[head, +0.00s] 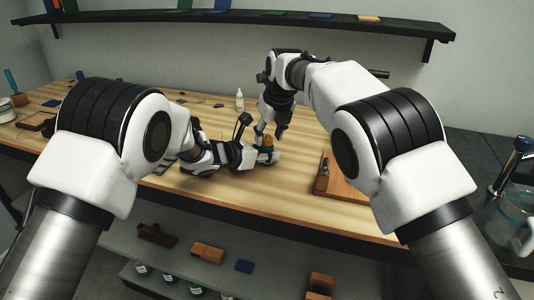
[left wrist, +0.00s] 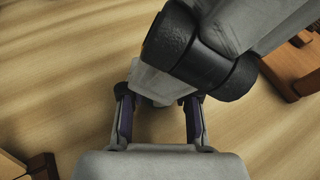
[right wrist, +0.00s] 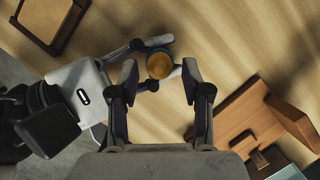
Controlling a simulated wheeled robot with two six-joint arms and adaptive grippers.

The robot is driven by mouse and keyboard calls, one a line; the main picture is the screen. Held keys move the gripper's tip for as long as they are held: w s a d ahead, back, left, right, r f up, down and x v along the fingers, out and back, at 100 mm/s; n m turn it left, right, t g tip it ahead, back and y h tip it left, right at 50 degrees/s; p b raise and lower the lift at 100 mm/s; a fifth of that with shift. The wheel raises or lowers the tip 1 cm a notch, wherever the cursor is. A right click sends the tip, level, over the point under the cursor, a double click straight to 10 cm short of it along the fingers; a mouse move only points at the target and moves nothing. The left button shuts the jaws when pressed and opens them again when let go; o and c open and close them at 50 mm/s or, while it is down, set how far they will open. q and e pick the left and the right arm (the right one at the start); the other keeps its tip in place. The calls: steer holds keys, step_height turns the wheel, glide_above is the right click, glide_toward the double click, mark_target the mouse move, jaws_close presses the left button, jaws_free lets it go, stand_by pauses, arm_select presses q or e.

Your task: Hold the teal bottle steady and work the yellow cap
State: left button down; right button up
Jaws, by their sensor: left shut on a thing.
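The teal bottle (right wrist: 158,49) stands on the bench, mostly hidden; only a teal edge shows beneath the cap in the right wrist view. The yellow cap (right wrist: 159,66) looks orange-yellow and sits on top of it; it also shows in the head view (head: 267,142). My left gripper (head: 270,156) reaches in low from the left, shut on the bottle. In the left wrist view my right gripper covers the bottle. My right gripper (right wrist: 160,76) points down from above, open, with its fingers on either side of the cap and gaps showing.
A brown wooden board with a block (head: 342,182) lies to the right on the bench. A small white bottle (head: 239,100) stands behind. A wooden tray (right wrist: 50,18) lies beyond my left arm. A shelf (head: 240,27) runs along the wall above. Bare bench lies in front.

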steer(key=n+y, duration=0.1)
steer(key=n, duration=0.2)
steer(key=shift+w+d+g, duration=0.15)
steer(key=shift+g, duration=0.15)
steer(key=n+g, duration=0.1)
steer(key=n, duration=0.2)
steer(key=shift+n+y, duration=0.3)
steer(key=shift+w+d+f, duration=0.1)
steer(key=shift+r, duration=0.25)
jaws_close()
